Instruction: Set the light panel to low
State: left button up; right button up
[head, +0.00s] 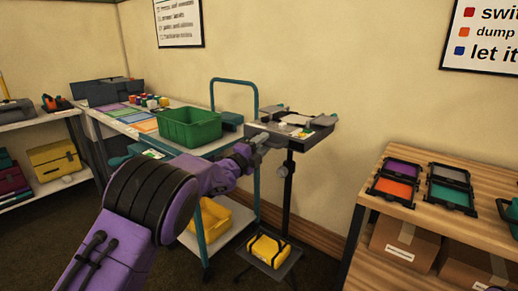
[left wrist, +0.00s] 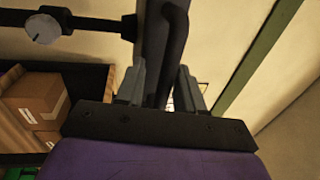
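The light panel (head: 304,120) looks like a dark, flat, tilted head on a slim black stand (head: 287,195), with pale and coloured patches on its face. Its setting cannot be read. My purple left arm reaches toward its near left side. My left gripper (head: 259,141) is at the panel's edge in the head view. In the left wrist view its two grey fingers (left wrist: 161,75) stand apart, with a dark curved bar (left wrist: 176,35) and a grey post in line between them. Contact cannot be told. My right gripper is not in view.
A cart with a teal handle (head: 234,80) and a green bin (head: 188,127) stands left of the panel. A wooden shelf (head: 425,228) with trays and boxes is at right. The stand's knob (left wrist: 42,28) sticks out sideways.

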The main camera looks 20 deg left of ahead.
pick_arm(q)
jog(key=b+v, duration=0.1)
jog(key=v, duration=0.9)
jog(key=shift+s+b, duration=0.15)
jog(key=shift+b, duration=0.2)
jog(key=shift+f, duration=0.1)
jog(key=s+a+f+n+g+y+p, duration=0.1)
jog(key=s+a+f+n+g+y, duration=0.2)
jog(key=f+n, duration=0.45)
jog(key=s+a+f+n+y+p, duration=0.1)
jog(key=s+f+n+y+p, duration=0.15)
jog(key=s+f+n, duration=0.45)
jog(key=s+a+f+n+g+y+p, duration=0.1)
jog(key=s+a+f+n+g+y, duration=0.2)
jog(key=f+n, duration=0.5)
jog(key=s+d+f+n+g+y+p, duration=0.1)
jog(key=s+f+n+g+p, duration=0.2)
jog(key=s, duration=1.3)
jog(key=s+d+f+n+g+p, duration=0.2)
jog(key=s+f+g, duration=0.4)
jog(key=s, duration=1.1)
notch_tip(320, 180, down, 4)
jog(key=shift+r+n+g+y+p, duration=0.1)
jog(key=shift+n+g+y+p, duration=0.25)
jog(key=shift+n+p, duration=0.4)
